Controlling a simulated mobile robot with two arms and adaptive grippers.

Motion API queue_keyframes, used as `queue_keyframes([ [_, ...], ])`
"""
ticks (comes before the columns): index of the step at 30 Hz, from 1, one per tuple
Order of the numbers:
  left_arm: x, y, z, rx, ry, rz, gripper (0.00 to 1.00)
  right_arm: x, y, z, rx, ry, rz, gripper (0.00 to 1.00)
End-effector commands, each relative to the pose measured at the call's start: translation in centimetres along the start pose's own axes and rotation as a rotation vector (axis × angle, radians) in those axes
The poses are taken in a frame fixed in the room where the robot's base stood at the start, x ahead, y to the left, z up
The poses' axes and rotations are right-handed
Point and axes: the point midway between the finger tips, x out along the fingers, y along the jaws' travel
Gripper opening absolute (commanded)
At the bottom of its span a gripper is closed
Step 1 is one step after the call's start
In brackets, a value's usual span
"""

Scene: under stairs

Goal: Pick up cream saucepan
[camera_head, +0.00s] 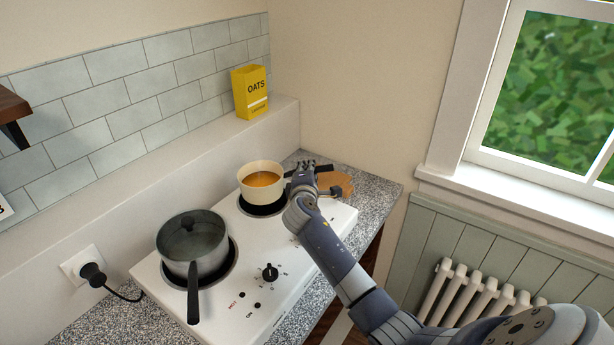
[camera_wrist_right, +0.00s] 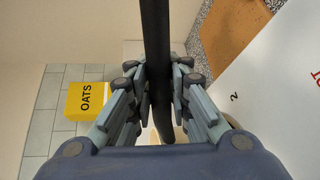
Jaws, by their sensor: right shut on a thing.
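The cream saucepan (camera_head: 242,182) sits at the back right burner of the white hob, with orange-brown contents inside. Its dark handle points right, towards my right gripper (camera_head: 308,168). My right gripper is shut on that handle; in the right wrist view the black handle (camera_wrist_right: 156,50) runs between the fingers of the gripper (camera_wrist_right: 161,88). The pan's body is mostly hidden in the wrist view. I cannot tell whether its base touches the burner. My left gripper is not in view.
A grey lidded saucepan (camera_head: 192,248) stands on the front left burner of the hob (camera_head: 300,245). A brown board (camera_head: 338,183) lies on the speckled counter beyond my right gripper. A yellow oats box (camera_head: 250,93) stands on the ledge behind. A plug (camera_head: 92,273) is at the left wall.

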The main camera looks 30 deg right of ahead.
Motion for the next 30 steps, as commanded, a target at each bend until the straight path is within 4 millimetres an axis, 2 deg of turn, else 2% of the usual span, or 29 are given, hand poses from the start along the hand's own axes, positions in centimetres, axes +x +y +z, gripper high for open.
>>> queue_keyframes([
  [1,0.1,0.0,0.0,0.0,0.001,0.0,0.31,-0.1,1.0,0.1,0.008,0.002,0.009,0.0],
  [15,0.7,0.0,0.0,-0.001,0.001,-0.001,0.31,-1.0,5.4,0.9,0.006,0.001,0.009,0.0],
  [21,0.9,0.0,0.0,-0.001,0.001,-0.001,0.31,-1.2,6.7,1.1,0.006,0.0,0.009,0.0],
  [30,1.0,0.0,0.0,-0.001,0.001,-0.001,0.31,-1.4,7.7,1.3,0.004,0.001,0.007,0.0],
])
